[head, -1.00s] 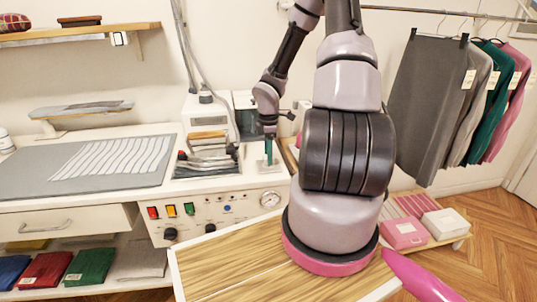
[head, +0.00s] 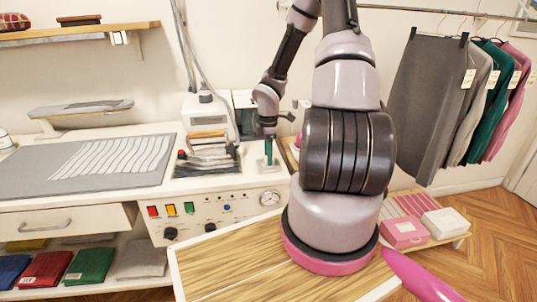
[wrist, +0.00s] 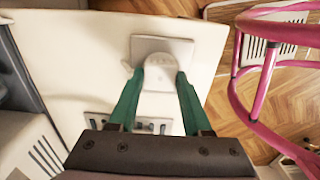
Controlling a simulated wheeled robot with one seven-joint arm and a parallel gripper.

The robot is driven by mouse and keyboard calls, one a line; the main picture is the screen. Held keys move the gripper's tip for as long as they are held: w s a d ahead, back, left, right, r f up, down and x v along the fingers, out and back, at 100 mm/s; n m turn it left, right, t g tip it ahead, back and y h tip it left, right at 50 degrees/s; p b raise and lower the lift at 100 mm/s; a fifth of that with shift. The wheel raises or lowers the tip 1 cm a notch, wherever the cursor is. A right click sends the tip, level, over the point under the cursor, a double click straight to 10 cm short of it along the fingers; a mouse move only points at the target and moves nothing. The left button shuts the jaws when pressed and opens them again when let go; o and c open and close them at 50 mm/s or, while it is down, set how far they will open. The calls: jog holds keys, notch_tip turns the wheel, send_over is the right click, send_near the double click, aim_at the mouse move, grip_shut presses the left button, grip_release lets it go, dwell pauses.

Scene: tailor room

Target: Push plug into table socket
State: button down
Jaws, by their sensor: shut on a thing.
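My gripper (wrist: 161,80) has green fingers and is shut on a white, rounded plug (wrist: 160,72). Beneath the plug is a square, light table socket plate (wrist: 177,46) on the white tabletop. The plug appears over the plate in the wrist view; I cannot tell how deep it sits. In the head view my gripper (head: 268,152) points down at the right part of the worktable, just above the socket plate (head: 270,168). The plug is too small to make out there.
An iron station (head: 209,153) stands left of my gripper on the worktable (head: 110,188). A control panel with a gauge (head: 269,198) is on its front. A pink tubular frame (wrist: 268,70) stands to the right in the wrist view. Garments (head: 430,100) hang at the right.

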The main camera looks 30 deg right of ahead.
jog(key=shift+f, duration=0.2)
jog(key=shift+c, duration=1.3)
grip_release()
notch_tip(320, 180, up, 11)
jog(key=s+a+r+m+t, duration=0.2)
jog(key=s+a+r+m, duration=0.2)
jog(key=r, duration=0.6)
jog(key=s+a+r+m+t+y, duration=0.1)
jog(key=s+a+r+m+t, duration=0.1)
jog(key=s+a+r+m, duration=0.3)
jog(key=s+a+r+m+t+y, duration=0.1)
jog(key=s+a+r+m+t, duration=0.2)
jog(key=s+r+m, duration=0.7)
notch_tip(320, 180, up, 5)
jog(key=shift+s+a, duration=0.35)
jog(key=shift+a, duration=0.35)
